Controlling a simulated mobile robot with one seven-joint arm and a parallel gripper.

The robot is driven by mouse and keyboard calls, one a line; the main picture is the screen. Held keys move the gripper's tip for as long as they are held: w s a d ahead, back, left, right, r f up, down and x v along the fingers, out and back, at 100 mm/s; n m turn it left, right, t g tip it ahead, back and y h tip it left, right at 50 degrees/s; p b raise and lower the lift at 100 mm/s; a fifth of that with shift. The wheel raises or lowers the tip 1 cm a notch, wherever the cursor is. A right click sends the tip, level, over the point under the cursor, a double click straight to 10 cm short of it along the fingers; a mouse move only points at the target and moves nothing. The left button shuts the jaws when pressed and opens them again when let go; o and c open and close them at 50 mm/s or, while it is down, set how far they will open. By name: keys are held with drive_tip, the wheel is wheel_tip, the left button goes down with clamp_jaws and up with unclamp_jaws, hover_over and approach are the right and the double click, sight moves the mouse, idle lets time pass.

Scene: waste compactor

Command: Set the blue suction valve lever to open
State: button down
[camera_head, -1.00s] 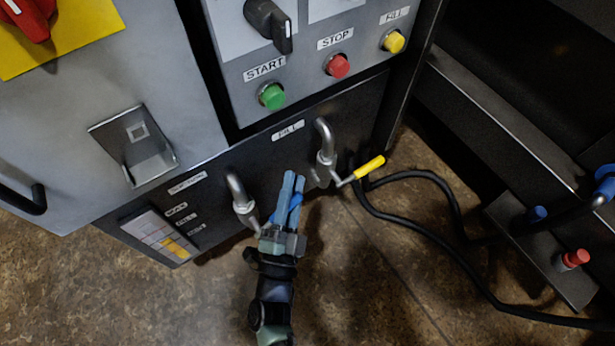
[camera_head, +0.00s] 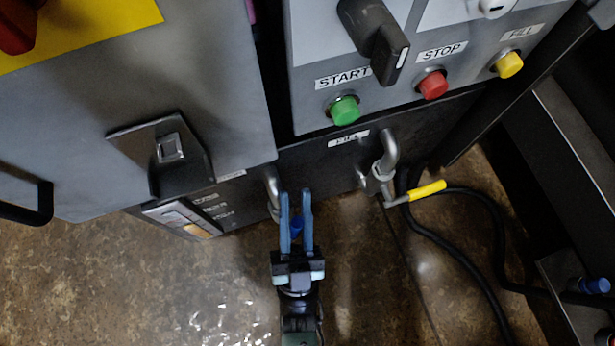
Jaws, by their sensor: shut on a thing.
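The blue suction valve lever (camera_head: 297,226) shows as a small blue piece between the two fingers of my gripper (camera_head: 295,194). My gripper is shut on the lever, with the blue fingers on either side of it. The grey suction pipe (camera_head: 271,185) comes out of the dark lower panel just left of the fingertips. The valve body and most of the lever are hidden behind the fingers, so I cannot tell the lever's exact angle.
The fill pipe (camera_head: 387,150) with its yellow lever (camera_head: 428,190) stands to the right of my gripper. Black hoses (camera_head: 484,193) run over the floor at the right. Green (camera_head: 344,110), red (camera_head: 432,84) and yellow (camera_head: 508,65) buttons sit above. The floor (camera_head: 130,290) at lower left is clear.

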drive_tip(key=shift+s+a+n+y, duration=0.1)
drive_tip(key=shift+a+n+y, duration=0.2)
drive_tip(key=shift+n+y, duration=0.4)
drive_tip(key=shift+s+a+n+y, duration=0.1)
drive_tip(key=shift+a+n+y, duration=0.15)
drive_tip(key=shift+n+y, duration=0.4)
drive_tip(key=c, duration=0.8)
unclamp_jaws()
drive_tip(key=shift+o, duration=0.2)
drive_tip(key=v, duration=1.2)
drive_tip(key=shift+s+f, duration=0.25)
drive_tip(key=shift+f, duration=0.1)
